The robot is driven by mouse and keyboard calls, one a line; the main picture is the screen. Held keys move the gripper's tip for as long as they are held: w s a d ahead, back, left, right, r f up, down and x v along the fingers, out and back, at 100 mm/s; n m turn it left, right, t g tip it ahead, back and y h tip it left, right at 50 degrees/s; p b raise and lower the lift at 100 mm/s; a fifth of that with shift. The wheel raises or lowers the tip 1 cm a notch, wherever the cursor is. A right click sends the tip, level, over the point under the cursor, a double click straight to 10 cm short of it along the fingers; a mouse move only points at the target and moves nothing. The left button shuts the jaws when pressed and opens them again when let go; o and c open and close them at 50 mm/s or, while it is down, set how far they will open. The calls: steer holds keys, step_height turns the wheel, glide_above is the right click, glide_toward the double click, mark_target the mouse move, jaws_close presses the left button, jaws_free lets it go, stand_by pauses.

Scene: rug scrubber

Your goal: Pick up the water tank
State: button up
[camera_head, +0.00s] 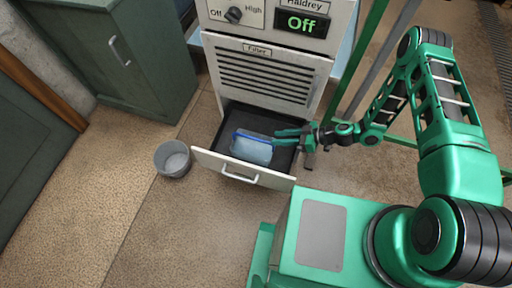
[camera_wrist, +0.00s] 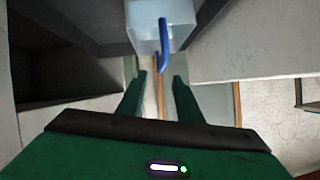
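The water tank (camera_head: 252,148) is a pale translucent box with a blue handle along its upper edge. It sits inside the open drawer (camera_head: 206,159) at the bottom of the white machine. My gripper (camera_head: 276,138) is at the tank's right side in the head view, over the drawer. In the wrist view the tank (camera_wrist: 178,20) is at the top, with its blue handle hanging towards the fingers. My gripper (camera_wrist: 160,78) shows two green fingers spread apart with an empty gap between them. The fingertips appear just short of the handle; contact cannot be told.
The white machine (camera_head: 265,75) stands behind the drawer, its display reading Off. A grey bucket (camera_head: 173,159) stands on the floor left of the drawer. A green cabinet (camera_head: 115,50) is at the upper left, and green frame bars (camera_head: 358,60) stand at the right. The floor in front is clear.

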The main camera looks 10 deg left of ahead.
mark_target(253, 138)
steer(key=shift+s+a+f+t+y, duration=0.15)
steer(key=shift+s+a, duration=0.05)
steer(key=shift+a, duration=0.35)
steer(key=shift+s+a+f+t+y, duration=0.15)
steer(key=shift+a, duration=0.35)
steer(key=x, duration=1)
steer(key=shift+a+f, duration=0.15)
steer(key=shift+c, duration=0.4)
jaws_close()
steer(key=shift+w, duration=0.1)
